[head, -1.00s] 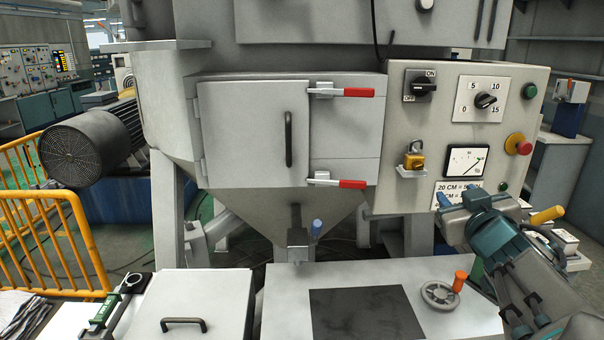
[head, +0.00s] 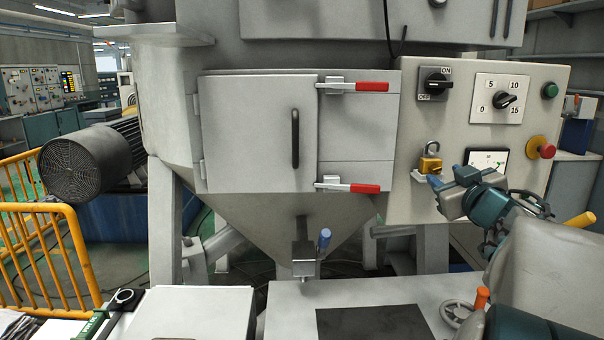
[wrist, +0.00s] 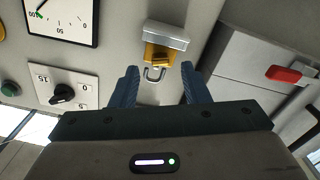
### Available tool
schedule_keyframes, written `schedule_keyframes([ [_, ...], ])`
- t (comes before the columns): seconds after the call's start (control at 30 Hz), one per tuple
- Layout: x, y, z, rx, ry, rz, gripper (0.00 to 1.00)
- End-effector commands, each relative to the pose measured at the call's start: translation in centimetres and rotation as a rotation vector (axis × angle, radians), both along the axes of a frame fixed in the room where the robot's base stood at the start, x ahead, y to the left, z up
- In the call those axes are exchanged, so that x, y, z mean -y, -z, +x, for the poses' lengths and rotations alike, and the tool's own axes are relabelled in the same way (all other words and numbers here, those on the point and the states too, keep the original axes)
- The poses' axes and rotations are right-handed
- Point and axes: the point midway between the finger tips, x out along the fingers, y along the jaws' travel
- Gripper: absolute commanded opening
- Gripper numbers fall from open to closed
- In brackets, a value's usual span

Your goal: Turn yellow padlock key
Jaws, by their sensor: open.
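The yellow padlock (head: 430,163) sits on a small light bracket on the front of the grey control panel, its shackle pointing up. In the wrist view, which looks upside down, the yellow padlock (wrist: 158,54) is just ahead of my gripper and between the lines of its two fingers. A small yellow piece on its face may be the key, but it is too small to be sure. My gripper (head: 452,172) is open and empty, close to the padlock at its right in the head view. The blue fingers of my gripper (wrist: 160,72) are apart, with the shackle between them.
The control panel (head: 400,205) also carries an ON/OFF switch (head: 436,84), a 0-15 dial (head: 505,101), a red button (head: 546,151) and a gauge (head: 488,158). Left of it, red-handled latches (head: 350,187) stick out from the hopper door (head: 255,130).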

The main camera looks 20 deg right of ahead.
Motion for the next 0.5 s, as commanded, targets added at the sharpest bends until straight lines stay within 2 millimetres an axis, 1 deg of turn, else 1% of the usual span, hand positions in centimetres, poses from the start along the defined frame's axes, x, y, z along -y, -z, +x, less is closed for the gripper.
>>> schedule_keyframes([
  [0.03,0.2,0.2,0.8,0.000,0.000,0.000,0.42],
  [0.2,0.5,0.1,2.3,0.001,-0.001,0.001,0.42],
  [0.5,0.5,-0.1,2.7,0.000,0.000,0.000,0.42],
])
